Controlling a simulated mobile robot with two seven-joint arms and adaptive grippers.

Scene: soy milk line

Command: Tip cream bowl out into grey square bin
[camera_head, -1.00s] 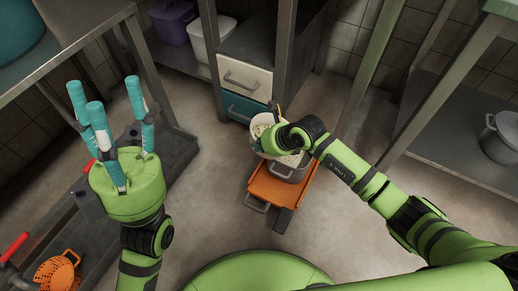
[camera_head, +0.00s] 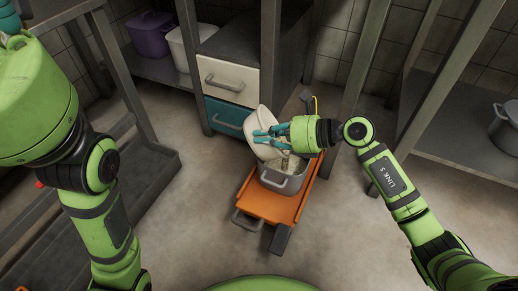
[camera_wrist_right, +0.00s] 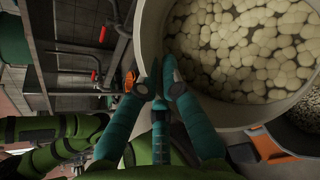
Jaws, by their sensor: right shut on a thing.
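My right gripper (camera_head: 268,135) is shut on the wall of the cream bowl (camera_head: 257,119), and its teal fingers also show at the bowl's edge in the right wrist view (camera_wrist_right: 160,80). The bowl is tilted above the grey square bin (camera_head: 284,184). Pale beans in liquid show inside the bowl in the right wrist view (camera_wrist_right: 245,45). Pale beans also show between the bowl's lower edge and the bin; the bin's far side is hidden by the bowl and gripper. My left gripper (camera_head: 9,22) is mostly cut off at the top left corner.
The bin stands on an orange cart (camera_head: 265,205) on the floor. White (camera_head: 230,75) and teal (camera_head: 226,113) drawers stand close behind the bowl. Metal table legs rise on both sides. A pot (camera_head: 505,128) sits on the right shelf. The floor in front is clear.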

